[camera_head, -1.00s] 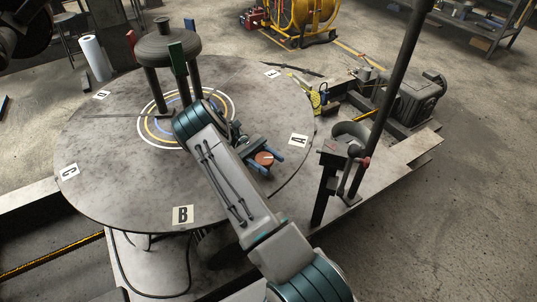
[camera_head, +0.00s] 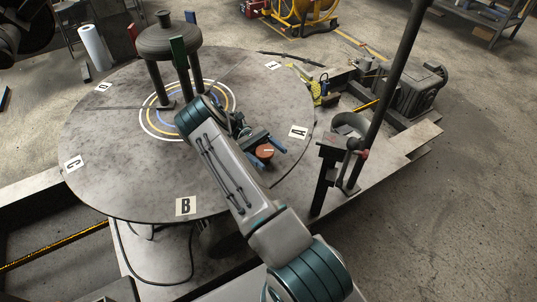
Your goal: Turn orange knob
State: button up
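The orange knob (camera_head: 265,151) is a small round disc with a pale mark on its face, seen near the edge of the round table (camera_head: 110,180), left of and below label A. My gripper (camera_head: 274,158) is at the knob, with one blue finger above and right of it and the other below and left. The fingers stand apart, wider than the knob, with the knob showing between them. I cannot tell whether either finger touches it. My arm crosses the table and hides what lies under it.
A dark legged stand (camera_head: 168,42) rises from the table's ringed centre. A dark post (camera_head: 400,75) and a black bracket (camera_head: 330,165) stand right of my gripper. A grey motor-like box (camera_head: 417,90) lies farther right. Open floor (camera_head: 470,200) is at the right.

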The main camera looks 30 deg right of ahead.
aim_at(269, 154)
jog(key=shift+w+r, duration=0.1)
jog(key=shift+r, duration=0.45)
notch_tip(269, 154, up, 3)
jog(key=shift+f, duration=0.1)
jog(key=s+d+r+b, duration=0.1)
jog(key=s+d+r, duration=0.6)
jog(key=s, duration=0.2)
jog(key=shift+d, duration=0.35)
